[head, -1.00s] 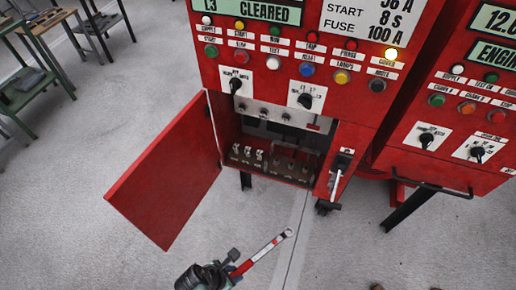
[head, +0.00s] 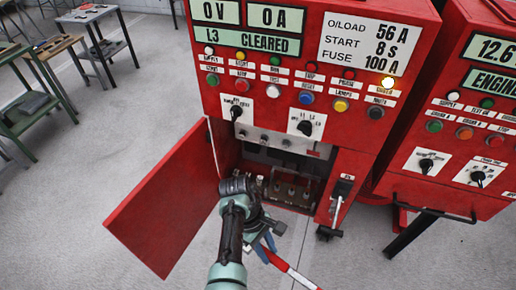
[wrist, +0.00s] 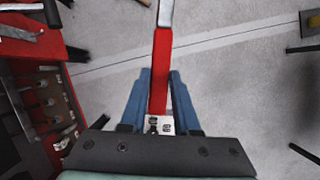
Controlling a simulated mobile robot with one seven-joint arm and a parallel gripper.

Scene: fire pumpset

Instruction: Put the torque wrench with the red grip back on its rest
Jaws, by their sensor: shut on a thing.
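The torque wrench with the red grip (wrist: 161,60) is held between the blue fingers of my gripper (wrist: 161,88) in the wrist view. Its silver shaft runs away from the fingers past the upper edge of that view. In the head view, my gripper (head: 267,250) is in front of the open cabinet, low in the picture. The wrench (head: 288,270) sticks out from it toward the lower right, clear of the floor as far as I can tell. I cannot make out the wrench's rest in either view.
The red panel (head: 290,120) has its lower compartment open, with its door (head: 165,200) swung out to the left of my arm. A lever (head: 339,200) is right of the opening. Benches (head: 95,15) with tools stand at the far upper left. Grey floor is free between.

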